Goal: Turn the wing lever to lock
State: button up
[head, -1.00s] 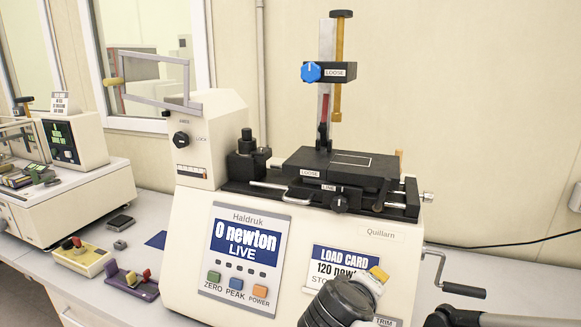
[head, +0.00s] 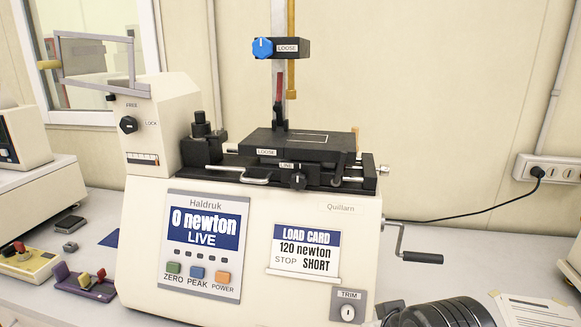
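A small black turning piece (head: 128,125) sits on the front of the cream tower at the machine's left. A small label above it is too small to read surely, and LOCK is printed to its right. I cannot tell its exact angle. A blue knob (head: 263,48) on the column's black block has a LOOSE label (head: 287,48) beside it. Another small black knob (head: 299,180) sits at the front of the black bed beside a LINE label. My gripper's fingers do not show; only a black ribbed part of my arm shows at the bottom right.
The machine (head: 210,290) stands on a grey bench, its display reading 0 newton LIVE. A black-handled crank (head: 420,257) sticks out at right. A load card (head: 306,250) reads 120 newton, stop SHORT. A purple fixture (head: 88,284) lies at left.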

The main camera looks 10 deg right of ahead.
aim_at(335, 180)
jog(key=k+l, duration=0.1)
jog(key=k, duration=0.3)
jog(key=k+l+z, duration=0.1)
jog(key=k, duration=0.3)
jog(key=k+l, duration=0.2)
jog(key=k, duration=0.15)
jog(key=z, duration=0.05)
